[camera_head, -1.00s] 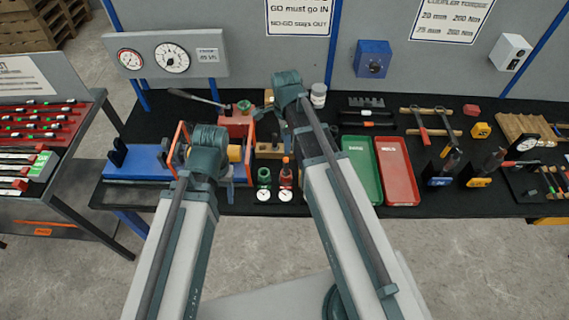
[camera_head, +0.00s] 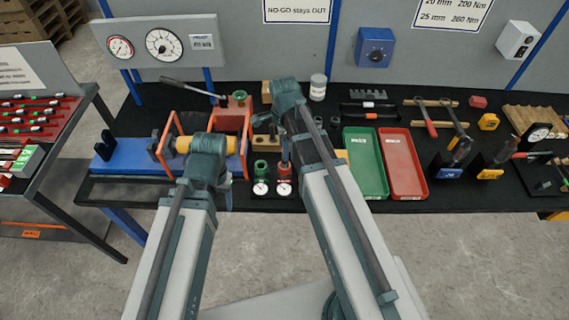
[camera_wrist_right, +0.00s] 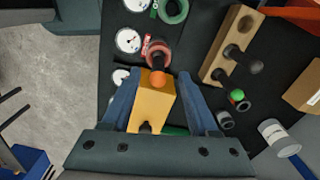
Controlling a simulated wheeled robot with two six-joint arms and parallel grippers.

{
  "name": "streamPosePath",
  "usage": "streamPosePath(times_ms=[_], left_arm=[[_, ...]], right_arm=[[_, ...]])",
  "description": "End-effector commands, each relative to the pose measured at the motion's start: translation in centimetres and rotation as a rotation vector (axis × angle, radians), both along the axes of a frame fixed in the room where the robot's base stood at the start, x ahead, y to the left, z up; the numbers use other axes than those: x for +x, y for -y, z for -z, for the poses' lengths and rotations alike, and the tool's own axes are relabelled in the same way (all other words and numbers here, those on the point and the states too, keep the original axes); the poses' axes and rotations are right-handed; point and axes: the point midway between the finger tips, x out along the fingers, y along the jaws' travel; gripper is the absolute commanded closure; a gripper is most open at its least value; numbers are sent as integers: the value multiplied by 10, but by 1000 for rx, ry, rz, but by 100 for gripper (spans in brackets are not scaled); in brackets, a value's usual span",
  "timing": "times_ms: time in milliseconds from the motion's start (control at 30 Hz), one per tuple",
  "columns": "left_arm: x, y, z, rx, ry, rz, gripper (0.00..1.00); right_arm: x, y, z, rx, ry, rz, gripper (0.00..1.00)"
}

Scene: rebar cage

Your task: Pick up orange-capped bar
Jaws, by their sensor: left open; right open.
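In the right wrist view, an orange cap (camera_wrist_right: 158,79) tops a dark bar at the far end of a yellow block (camera_wrist_right: 151,103). A second dark bar end shows at the block's near end. My right gripper (camera_wrist_right: 157,90) is open, with one blue finger on each side of the block; I cannot tell whether they touch it. In the head view the yellow block (camera_head: 341,155) is mostly hidden behind my right arm, and the cap cannot be made out. My left gripper (camera_head: 226,192) is open, partly hidden by its arm, near the front table edge.
Gauges with green (camera_head: 261,170) and red (camera_head: 284,171) rings stand nearby. A wooden block with dark bars (camera_wrist_right: 230,45) is beside the yellow one. Green (camera_head: 365,165) and red (camera_head: 402,165) trays lie to the right. A blue bench fixture (camera_head: 125,155) is left.

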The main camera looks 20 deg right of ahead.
Motion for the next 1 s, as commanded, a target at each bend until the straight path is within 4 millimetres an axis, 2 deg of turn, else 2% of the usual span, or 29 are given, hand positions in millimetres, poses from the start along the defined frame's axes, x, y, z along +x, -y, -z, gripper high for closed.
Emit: streamPosePath(times_ms=[167,533,833,867,1000], left_arm=[[0,0,8,0,0,0,40],[0,0,50,0,0,-1,40],[0,0,51,0,0,-2,40],[0,0,51,0,0,-1,40],[0,0,51,0,0,-1,40]], right_arm=[[-1,0,8,0,0,0,40],[-2,1,50,0,0,0,40],[-2,1,51,0,0,0,40],[-2,1,51,0,0,0,42],[-2,1,51,0,0,0,67]])
